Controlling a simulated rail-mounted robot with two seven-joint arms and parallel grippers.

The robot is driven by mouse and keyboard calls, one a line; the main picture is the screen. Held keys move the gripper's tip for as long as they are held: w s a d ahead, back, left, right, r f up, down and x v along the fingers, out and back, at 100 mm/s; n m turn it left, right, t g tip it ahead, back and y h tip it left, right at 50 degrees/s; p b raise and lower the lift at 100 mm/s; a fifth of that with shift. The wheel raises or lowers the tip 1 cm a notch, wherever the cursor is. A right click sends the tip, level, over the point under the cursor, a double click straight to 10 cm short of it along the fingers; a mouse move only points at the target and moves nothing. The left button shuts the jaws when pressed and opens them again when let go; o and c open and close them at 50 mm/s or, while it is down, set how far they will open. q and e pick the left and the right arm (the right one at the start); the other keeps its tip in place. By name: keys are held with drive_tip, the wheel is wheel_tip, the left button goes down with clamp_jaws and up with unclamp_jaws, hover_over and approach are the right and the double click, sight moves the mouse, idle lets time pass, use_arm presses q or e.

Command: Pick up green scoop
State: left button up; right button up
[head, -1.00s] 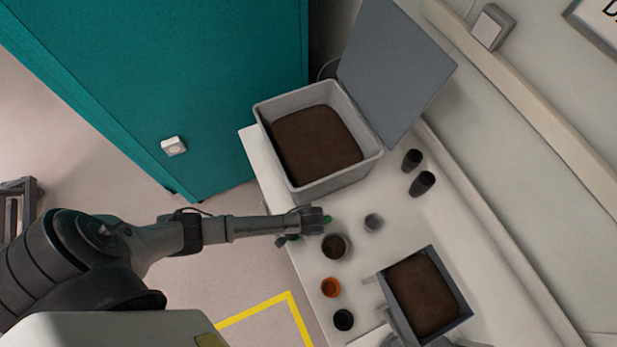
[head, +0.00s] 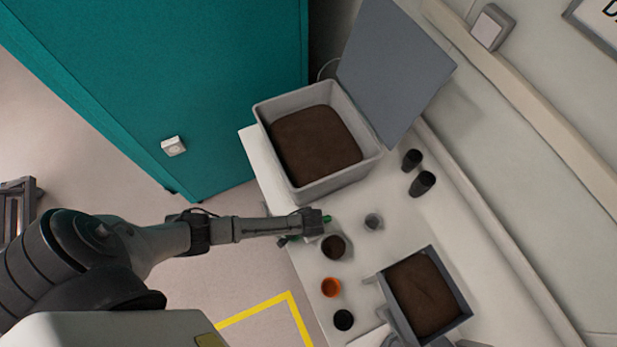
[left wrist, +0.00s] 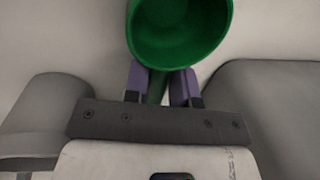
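The green scoop (left wrist: 180,28) shows in the left wrist view, its round bowl facing the camera and its handle running down between my gripper's fingers. My left gripper (left wrist: 162,86) has its purple-sided fingers on both sides of the handle, seemingly touching it. In the head view my left gripper (head: 318,222) is over the bench's near edge, and only small green parts of the scoop (head: 327,219) show around it. The rest is hidden by the gripper.
A grey bin of soil (head: 372,160) with a raised lid stands behind the gripper. A dark-filled pot (head: 334,247) and a small grey cup (head: 373,222) are close on the right. An orange pot (head: 331,287), black pots (head: 344,320) and a soil tray (head: 462,298) stand nearby.

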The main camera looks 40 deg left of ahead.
use_arm(q)
clamp_jaws()
use_arm(e)
drive_tip(key=shift+a, duration=0.15)
use_arm(q)
drive_tip(key=shift+r, duration=0.1)
